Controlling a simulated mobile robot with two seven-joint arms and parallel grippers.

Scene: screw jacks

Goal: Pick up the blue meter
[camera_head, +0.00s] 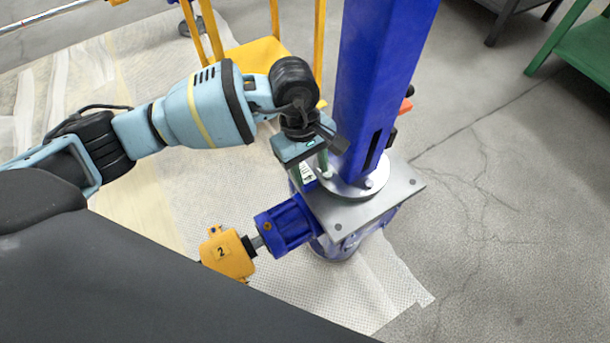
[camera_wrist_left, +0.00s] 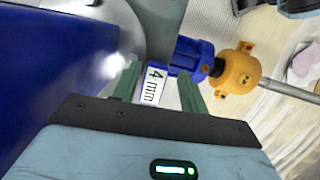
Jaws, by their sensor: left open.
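A small meter with a white face reading "4 mm" (camera_wrist_left: 154,86) lies between my left fingers in the left wrist view. In the head view its white face (camera_head: 306,174) shows in part under my left gripper, at the left edge of the grey top plate. Its blue body is not clearly distinguishable. My left gripper (camera_head: 313,173) is open, with its green fingers pointing down beside the blue column's base. In the wrist view the fingers (camera_wrist_left: 159,82) stand on either side of the meter with gaps. Contact cannot be told. My right gripper is not in view.
The tall blue column (camera_head: 380,80) rises close to my left gripper from the grey plate (camera_head: 345,213). A blue drive (camera_head: 286,226) and a yellow box marked 2 (camera_head: 228,254) stick out lower left. Yellow posts (camera_head: 319,45) stand behind.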

